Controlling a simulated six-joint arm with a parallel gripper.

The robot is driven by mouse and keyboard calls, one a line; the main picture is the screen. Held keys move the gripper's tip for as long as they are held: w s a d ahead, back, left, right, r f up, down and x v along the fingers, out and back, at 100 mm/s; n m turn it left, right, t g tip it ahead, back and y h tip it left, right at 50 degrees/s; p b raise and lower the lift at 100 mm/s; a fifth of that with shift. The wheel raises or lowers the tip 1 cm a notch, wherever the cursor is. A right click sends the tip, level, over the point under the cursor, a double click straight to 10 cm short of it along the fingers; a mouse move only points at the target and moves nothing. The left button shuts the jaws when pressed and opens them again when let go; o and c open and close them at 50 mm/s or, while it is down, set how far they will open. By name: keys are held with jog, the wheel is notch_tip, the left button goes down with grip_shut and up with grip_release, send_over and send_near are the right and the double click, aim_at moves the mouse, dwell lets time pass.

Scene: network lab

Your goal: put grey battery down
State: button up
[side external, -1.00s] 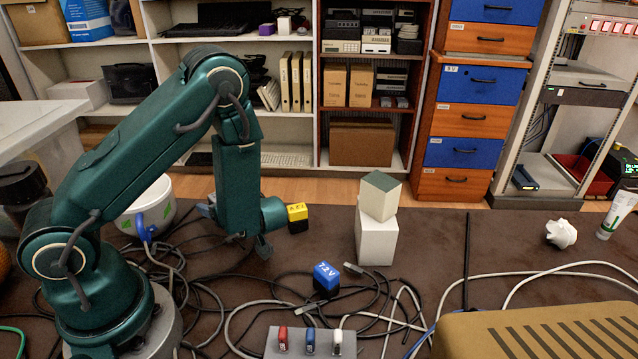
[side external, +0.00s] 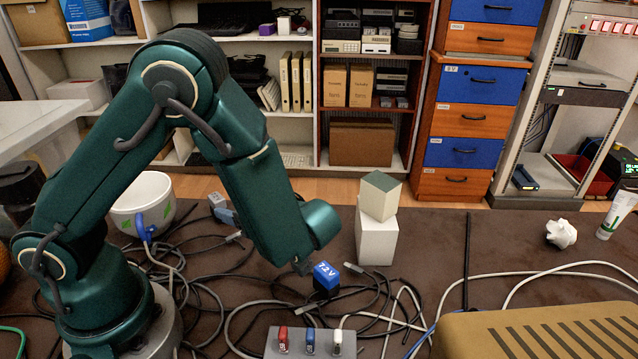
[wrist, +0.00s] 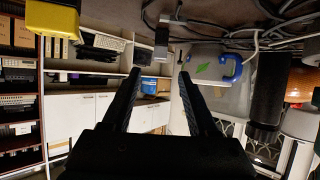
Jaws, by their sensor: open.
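My gripper shows in the wrist view (wrist: 160,74) with its two dark fingers apart and nothing between the tips. In the side view, only a small dark part of it (side external: 302,268) shows below my wrist, close to the blue battery (side external: 326,277). A small grey block, likely the grey battery (wrist: 161,43), stands on the table in the wrist view, beyond the fingertips and apart from them. In the side view, a small grey block (side external: 217,200) is on the table right of the white bowl; I cannot tell if it is the same one.
The yellow battery (wrist: 52,18) shows at the wrist view's corner. Stacked white boxes (side external: 376,240) stand right of my arm. Loose cables cover the middle; a socket block (side external: 268,343) is in front.

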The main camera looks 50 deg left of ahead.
jog(key=shift+w+d+r, duration=0.1)
jog(key=shift+w+d, duration=0.05)
jog(key=shift+d, duration=0.2)
jog(key=w+d+r+m+t+h, duration=0.2)
jog(key=w+d+t+h, duration=0.25)
jog(key=w, duration=0.35)
jog(key=w+d+r+m+t+h, duration=0.5)
jog(key=d+r+m+t+h, duration=0.1)
jog(key=d+r+h, duration=0.35)
jog(key=s+d+r+m+g+h, duration=0.1)
jog(key=s+d+r+m+h, duration=0.2)
jog(key=s+m, duration=0.45)
jog(key=s+a+f+m+g+y, duration=0.2)
jog(key=s+a+f+g+y, duration=0.2)
jog(key=s+a, duration=0.4)
jog(key=s+f, duration=0.1)
jog(key=s, duration=0.3)
jog(key=shift+s+f, duration=0.15)
jog(key=shift+s, duration=0.25)
jog(key=shift+a+m, duration=0.1)
jog(key=shift+m, duration=0.15)
